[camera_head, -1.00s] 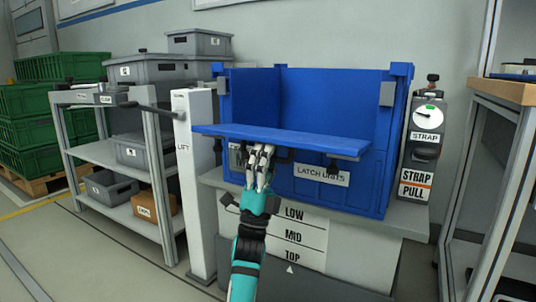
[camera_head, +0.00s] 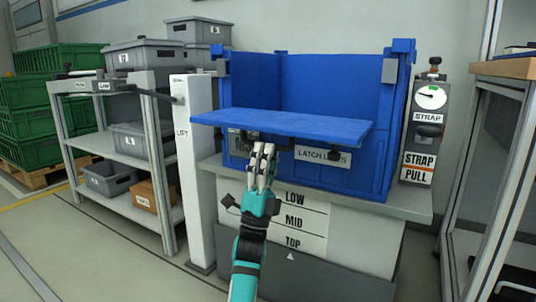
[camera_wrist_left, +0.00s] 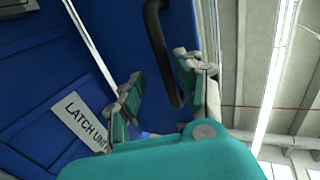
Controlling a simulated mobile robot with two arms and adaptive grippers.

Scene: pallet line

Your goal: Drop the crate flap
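The blue crate (camera_head: 345,177) stands on a grey stand, its front labelled LATCH UNITS (camera_head: 322,155). Its blue flap (camera_head: 285,124) sticks out toward me, roughly level, with dark fittings under it. My left gripper (camera_head: 263,152) is in front of the crate, its fingertips just below the flap's front edge. In the left wrist view the fingers (camera_wrist_left: 160,88) are apart, with a black bar handle (camera_wrist_left: 166,50) showing in the gap beyond them. I cannot tell whether a finger touches it. My right gripper is not in view.
The white LIFT post (camera_head: 194,170) stands close left of the crate. A shelf rack with grey bins (camera_head: 110,178) is farther left, beside green crates (camera_head: 25,130). A STRAP PULL unit (camera_head: 424,130) is at the right. The stand carries a LOW, MID, TOP panel (camera_head: 300,222).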

